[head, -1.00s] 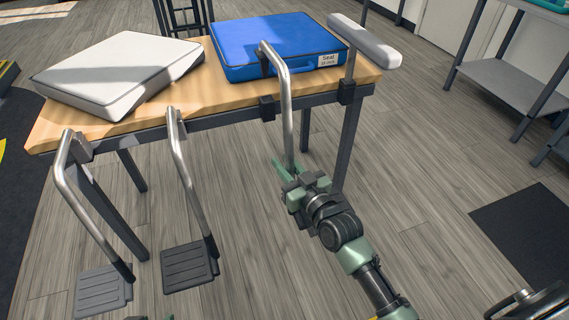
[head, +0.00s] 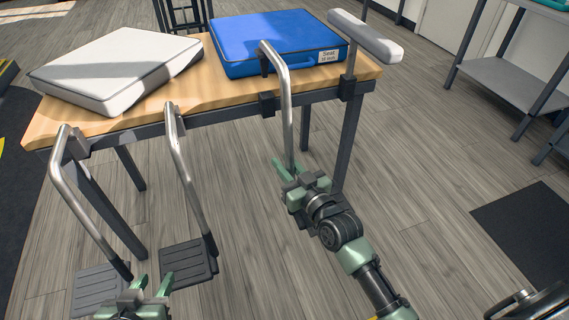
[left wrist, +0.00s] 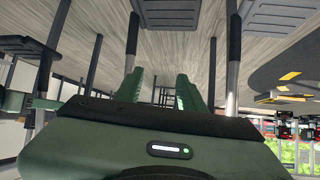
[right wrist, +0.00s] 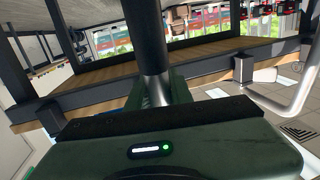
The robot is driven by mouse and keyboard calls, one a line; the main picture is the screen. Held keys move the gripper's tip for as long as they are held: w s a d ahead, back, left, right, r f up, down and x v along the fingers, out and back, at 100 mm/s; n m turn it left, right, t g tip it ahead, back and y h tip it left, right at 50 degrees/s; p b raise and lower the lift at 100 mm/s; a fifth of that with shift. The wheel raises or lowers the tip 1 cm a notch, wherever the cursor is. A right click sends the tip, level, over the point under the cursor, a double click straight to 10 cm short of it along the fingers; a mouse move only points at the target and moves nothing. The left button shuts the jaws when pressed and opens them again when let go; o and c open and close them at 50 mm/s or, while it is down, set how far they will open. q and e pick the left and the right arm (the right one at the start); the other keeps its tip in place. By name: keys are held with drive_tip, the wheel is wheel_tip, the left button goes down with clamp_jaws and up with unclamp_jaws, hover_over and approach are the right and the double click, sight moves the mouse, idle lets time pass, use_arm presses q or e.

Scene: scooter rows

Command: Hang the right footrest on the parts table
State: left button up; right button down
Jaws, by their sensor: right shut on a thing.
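A bent silver footrest tube (head: 286,100) stands upright at the table's front edge. Its dark hooked top shows before the blue case, above a black bracket (head: 266,104); whether they touch is unclear. My right gripper (head: 287,171) is shut on its lower part. In the right wrist view its dark sleeve (right wrist: 150,45) is between the fingers; its pad is hidden. Two other footrests, with pads (head: 98,288) (head: 186,262), hang at the left of the parts table (head: 120,122). My left gripper (head: 152,283) is open and empty before them.
A white cushion (head: 115,70) and a blue case (head: 275,42) lie on the table. A grey padded armrest (head: 365,37) stands on a post at the right corner bracket (head: 347,88). A grey shelf (head: 500,82) stands at the right. The floor between is clear.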

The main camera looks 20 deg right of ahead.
use_arm(q)
drive_tip(key=w+d+r+t+h+b, duration=0.2)
drive_tip(key=w+r+t, duration=0.3)
drive_tip(key=r, duration=0.5)
drive_tip(key=shift+w+d+r+t, duration=0.15)
drive_tip(key=shift+d+r+t, duration=0.25)
drive_tip(key=shift+t, duration=0.5)
use_arm(e)
wheel_tip(320, 180, down, 2)
use_arm(q)
drive_tip(key=shift+d+r+t+h+b, duration=0.25)
drive_tip(key=shift+r+t, duration=0.25)
drive_tip(key=shift+r, duration=0.3)
drive_tip(key=shift+d+r+t+h+b, duration=0.15)
drive_tip(key=shift+r+t+b, duration=0.3)
drive_tip(key=shift+r, duration=0.35)
use_arm(e)
drive_tip(key=shift+s+f, duration=0.1)
drive_tip(key=shift+f, duration=0.85)
use_arm(q)
drive_tip(key=shift+a+r, duration=0.1)
drive_tip(key=shift+r, duration=0.05)
drive_tip(key=shift+r, duration=0.1)
use_arm(e)
drive_tip(key=shift+f, duration=0.2)
